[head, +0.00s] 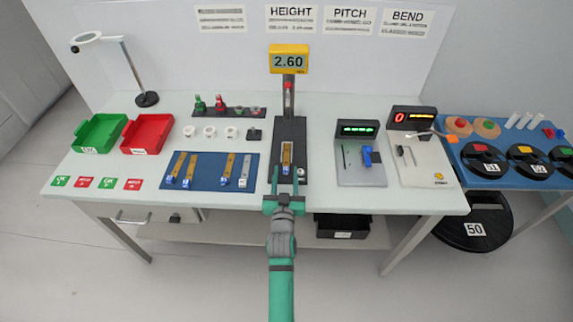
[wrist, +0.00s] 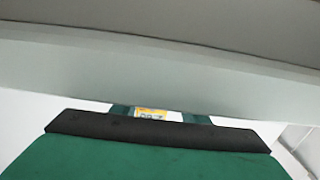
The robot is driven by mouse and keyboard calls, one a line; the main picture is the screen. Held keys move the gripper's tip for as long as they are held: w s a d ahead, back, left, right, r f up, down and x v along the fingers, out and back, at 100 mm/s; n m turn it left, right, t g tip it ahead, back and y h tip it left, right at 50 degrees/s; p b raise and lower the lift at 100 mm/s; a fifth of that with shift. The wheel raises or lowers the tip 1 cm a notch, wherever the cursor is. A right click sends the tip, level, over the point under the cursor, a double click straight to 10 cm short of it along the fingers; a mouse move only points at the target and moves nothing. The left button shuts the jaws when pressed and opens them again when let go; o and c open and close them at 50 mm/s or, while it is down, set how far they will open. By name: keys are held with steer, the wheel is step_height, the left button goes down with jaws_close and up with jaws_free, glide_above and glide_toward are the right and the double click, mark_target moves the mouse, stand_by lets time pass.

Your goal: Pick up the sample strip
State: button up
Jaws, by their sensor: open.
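One sample strip (head: 287,157), tan with a blue and white end, lies in the black height gauge (head: 301,134) at the middle of the table. Several similar strips, such as this tan one (head: 173,167) and a greyer one (head: 244,171), lie on the blue mat (head: 209,168) at left. My gripper (head: 285,182) is open, with its two teal fingers apart at the front of the gauge, near the strip's front end. In the wrist view, a small yellow and white patch (wrist: 150,112) shows between the fingers; I cannot tell what it is.
The gauge's yellow display (head: 289,60) reads 2.60. The pitch station (head: 361,175) and bend station (head: 424,172) stand to the right. Green (head: 99,131) and red (head: 147,133) trays sit at left. The table's front edge crosses the wrist view.

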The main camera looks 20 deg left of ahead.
steer(key=shift+w+a, duration=0.25)
steer(key=shift+w, duration=0.25)
steer(key=c, duration=0.8)
jaws_close()
steer(key=shift+r, duration=0.1)
